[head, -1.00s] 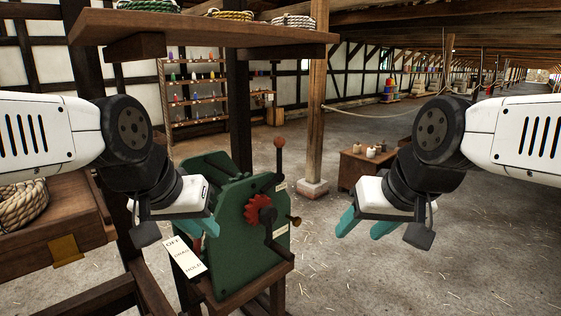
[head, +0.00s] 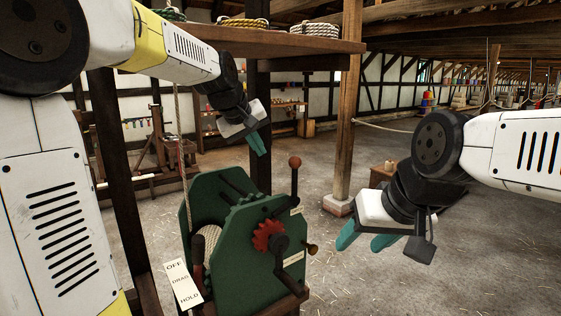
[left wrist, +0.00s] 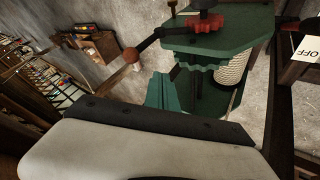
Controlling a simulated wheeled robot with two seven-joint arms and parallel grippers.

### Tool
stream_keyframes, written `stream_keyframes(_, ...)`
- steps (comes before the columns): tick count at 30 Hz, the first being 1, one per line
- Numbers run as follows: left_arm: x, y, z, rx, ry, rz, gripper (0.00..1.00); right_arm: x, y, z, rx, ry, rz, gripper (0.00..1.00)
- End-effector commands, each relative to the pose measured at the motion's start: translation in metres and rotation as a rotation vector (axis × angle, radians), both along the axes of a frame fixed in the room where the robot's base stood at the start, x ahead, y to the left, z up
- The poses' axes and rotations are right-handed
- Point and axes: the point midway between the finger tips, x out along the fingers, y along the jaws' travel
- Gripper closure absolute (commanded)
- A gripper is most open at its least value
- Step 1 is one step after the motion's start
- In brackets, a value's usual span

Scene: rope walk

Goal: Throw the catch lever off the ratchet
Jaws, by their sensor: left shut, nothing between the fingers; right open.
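The green winch (head: 235,250) stands low in the middle of the head view, with a red toothed ratchet wheel (head: 267,236) on its front plate. A dark lever with a red-brown ball knob (head: 295,162) stands upright at its right side; the knob also shows in the left wrist view (left wrist: 131,54). I take this for the catch lever; its contact with the ratchet is too small to tell. My left gripper (head: 259,147) is shut and empty, above the winch and left of the knob, apart from it. My right gripper (head: 366,240) is open and empty, right of the winch.
A crank handle (head: 290,280) and a brass knob (head: 313,249) stick out of the winch front. A second lever (head: 197,264) stands beside the OFF, DRAG, HOLD plate (head: 182,284). A shelf with rope coils (head: 270,40) hangs overhead, near my left arm.

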Motion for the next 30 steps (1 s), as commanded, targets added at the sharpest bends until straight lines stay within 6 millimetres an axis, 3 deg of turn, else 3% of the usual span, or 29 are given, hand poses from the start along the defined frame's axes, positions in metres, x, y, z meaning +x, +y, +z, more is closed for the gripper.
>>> stream_keyframes(14, 0.005, -0.003, -0.005, -0.001, 0.002, 0.001, 1.0, 0.0, 0.0, 0.0, 0.0, 0.0, 0.0, 0.48)
stream_keyframes(30, 0.064, -0.036, -0.077, -0.001, 0.0, -0.002, 1.0, 0.0, 0.0, 0.0, 0.0, 0.0, 0.0, 0.48)
